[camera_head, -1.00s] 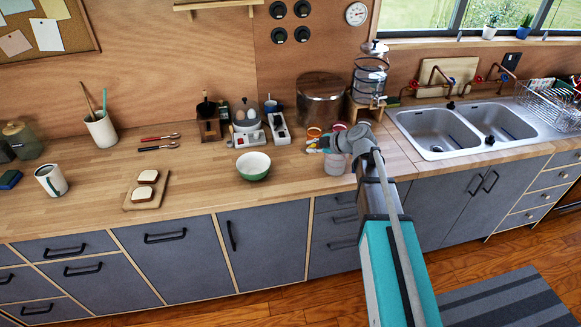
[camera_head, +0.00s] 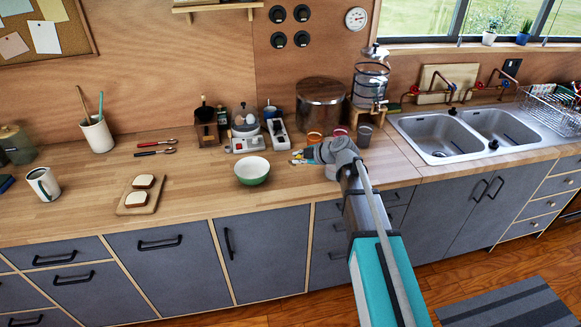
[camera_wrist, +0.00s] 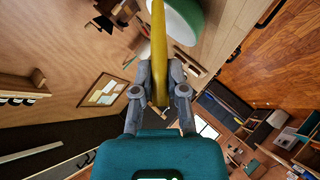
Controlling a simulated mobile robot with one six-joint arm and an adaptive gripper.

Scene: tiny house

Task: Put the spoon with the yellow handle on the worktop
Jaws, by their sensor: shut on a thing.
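The spoon's yellow handle (camera_wrist: 158,50) shows in the wrist view, clasped between the two grey fingers of my gripper (camera_wrist: 160,92). It runs up out of the top of that view, and the spoon's head is not seen. In the head view my gripper (camera_head: 308,155) is over the worktop (camera_head: 210,175), just right of the green bowl. The spoon cannot be made out clearly there. I cannot tell whether it touches the wood.
The green and white bowl (camera_head: 252,171) is close to the gripper's left; cups (camera_head: 364,135) stand behind. Two spoons (camera_head: 155,147) and a board with bread (camera_head: 141,194) lie farther left. The worktop between bowl and board is bare. The sink (camera_head: 440,137) is right.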

